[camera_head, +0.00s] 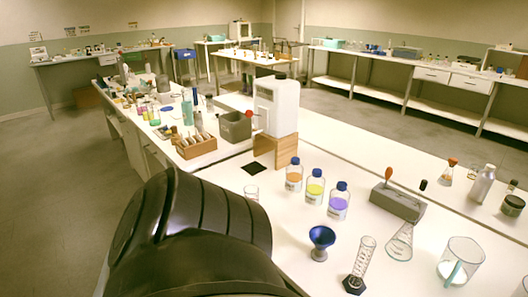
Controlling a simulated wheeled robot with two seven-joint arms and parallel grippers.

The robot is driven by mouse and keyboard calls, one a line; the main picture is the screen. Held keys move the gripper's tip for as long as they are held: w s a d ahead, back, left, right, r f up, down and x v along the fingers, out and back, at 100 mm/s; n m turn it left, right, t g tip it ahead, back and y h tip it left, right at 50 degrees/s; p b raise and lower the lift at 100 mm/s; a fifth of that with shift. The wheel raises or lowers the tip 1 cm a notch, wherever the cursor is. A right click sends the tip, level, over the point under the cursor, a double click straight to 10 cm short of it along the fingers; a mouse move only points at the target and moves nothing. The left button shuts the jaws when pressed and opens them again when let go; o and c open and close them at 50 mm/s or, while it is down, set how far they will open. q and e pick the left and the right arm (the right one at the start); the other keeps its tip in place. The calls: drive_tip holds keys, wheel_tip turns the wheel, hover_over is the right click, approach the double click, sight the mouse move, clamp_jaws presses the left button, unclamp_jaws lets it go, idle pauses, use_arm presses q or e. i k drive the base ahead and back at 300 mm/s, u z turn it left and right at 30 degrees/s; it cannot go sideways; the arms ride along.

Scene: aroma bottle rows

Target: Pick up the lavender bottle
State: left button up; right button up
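A clear bottle with purple liquid and a blue cap, the lavender bottle (338,205), stands upright on the white bench (388,160). It is the nearest and rightmost in a row of three similar bottles. The bottle with yellow liquid (314,190) and the bottle with orange liquid (293,178) stand to its left and farther back. Nothing touches the lavender bottle. A large black part of my arm fills the lower left, left of the bottles. Neither of my grippers shows.
A blue funnel (320,240), a glass cylinder (360,264), a flask (401,243) and a beaker (460,260) stand in front and to the right. A grey block (397,203) is right of the lavender bottle.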

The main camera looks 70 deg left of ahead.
sight(339, 201)
drive_tip(key=u, duration=2.45)
